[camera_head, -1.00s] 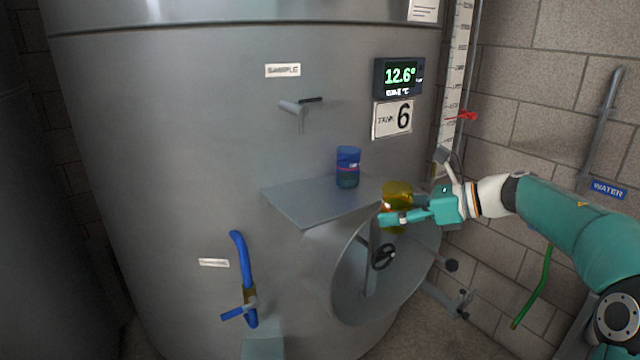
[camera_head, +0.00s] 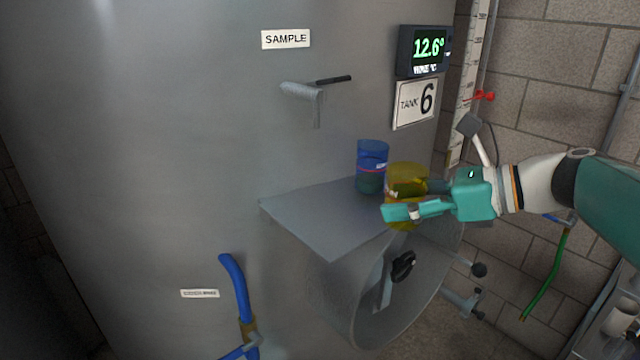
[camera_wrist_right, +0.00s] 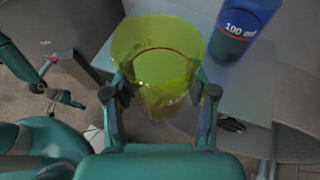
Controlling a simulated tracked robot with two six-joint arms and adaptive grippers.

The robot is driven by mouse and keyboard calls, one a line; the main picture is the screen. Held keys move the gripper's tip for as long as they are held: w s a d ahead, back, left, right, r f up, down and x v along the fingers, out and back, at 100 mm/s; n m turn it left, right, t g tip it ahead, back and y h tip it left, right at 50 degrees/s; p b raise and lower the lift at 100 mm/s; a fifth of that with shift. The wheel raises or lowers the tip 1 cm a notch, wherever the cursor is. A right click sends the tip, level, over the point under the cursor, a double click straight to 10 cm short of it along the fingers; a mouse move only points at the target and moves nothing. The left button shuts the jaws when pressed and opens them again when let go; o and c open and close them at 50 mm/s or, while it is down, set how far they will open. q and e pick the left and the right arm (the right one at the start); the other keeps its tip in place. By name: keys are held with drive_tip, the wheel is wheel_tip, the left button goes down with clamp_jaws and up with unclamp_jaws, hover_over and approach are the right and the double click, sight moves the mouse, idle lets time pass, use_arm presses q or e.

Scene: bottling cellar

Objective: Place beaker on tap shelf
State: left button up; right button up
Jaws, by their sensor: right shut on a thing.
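A yellow see-through beaker (camera_head: 405,180) is held in my right gripper (camera_head: 408,200), which is shut on it. In the right wrist view the beaker (camera_wrist_right: 158,58) sits upright between the fingers (camera_wrist_right: 160,98). The tap shelf (camera_head: 315,222) is a flat grey plate on the tank, below the sample tap (camera_head: 305,92). The beaker is at the shelf's right edge in the head view; whether it touches the shelf I cannot tell. A blue beaker (camera_head: 371,168) stands on the shelf just left of the yellow one and also shows in the wrist view (camera_wrist_right: 240,28).
The left and front part of the shelf is clear. Below it is a round tank hatch with a black knob (camera_head: 403,266). A blue valve pipe (camera_head: 236,290) is at lower left. A temperature display (camera_head: 428,50) and a tank 6 sign (camera_head: 415,102) are above right.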

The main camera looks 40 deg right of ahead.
drive_tip(key=p, duration=0.3)
hover_over(317, 206)
drive_tip(key=s+d, duration=0.2)
drive_tip(key=s, duration=0.1)
drive_tip(key=shift+a, duration=0.25)
drive_tip(key=w+a, duration=0.1)
drive_tip(key=w, duration=0.2)
drive_tip(key=shift+w+a+p, duration=0.15)
drive_tip(key=shift+a+p, duration=0.15)
drive_tip(key=shift+a, duration=0.1)
drive_tip(key=shift+d+f, duration=0.1)
drive_tip(key=shift+f, duration=0.65)
drive_tip(key=shift+b, duration=0.3)
drive_tip(key=shift+f, duration=0.25)
drive_tip(key=o, duration=1.3)
drive_tip(key=shift+r, duration=0.1)
drive_tip(key=shift+c, duration=0.2)
drive_tip(key=shift+r, duration=0.1)
